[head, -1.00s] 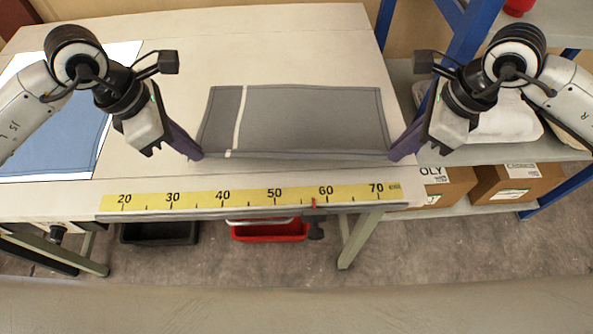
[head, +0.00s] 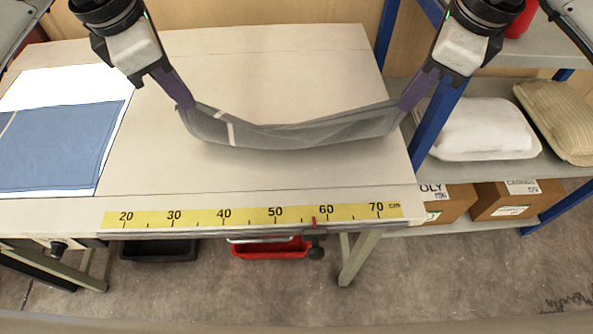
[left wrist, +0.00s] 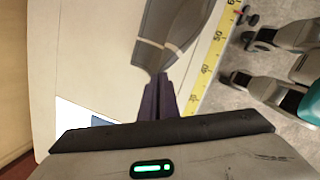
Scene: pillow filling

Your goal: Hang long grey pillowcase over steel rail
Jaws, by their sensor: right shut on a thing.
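The long grey pillowcase (head: 300,136) hangs in a sagging curve between my two grippers, above the table, with a white stripe near its left end. My left gripper (head: 187,106) is shut on its left end, and my right gripper (head: 406,106) is shut on its right end. In the left wrist view the pillowcase (left wrist: 180,22) runs away from the closed purple fingers of my left gripper (left wrist: 158,78). A steel rail (head: 200,234) appears to run along the table's front edge, below the yellow ruler.
A blue pillowcase (head: 55,145) lies on a white sheet (head: 75,78) at the table's left. A yellow ruler (head: 250,216) lines the front edge. A shelf at the right holds a white pillow (head: 490,128), a beige pillow (head: 560,115) and boxes. A red bin (head: 270,248) sits below.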

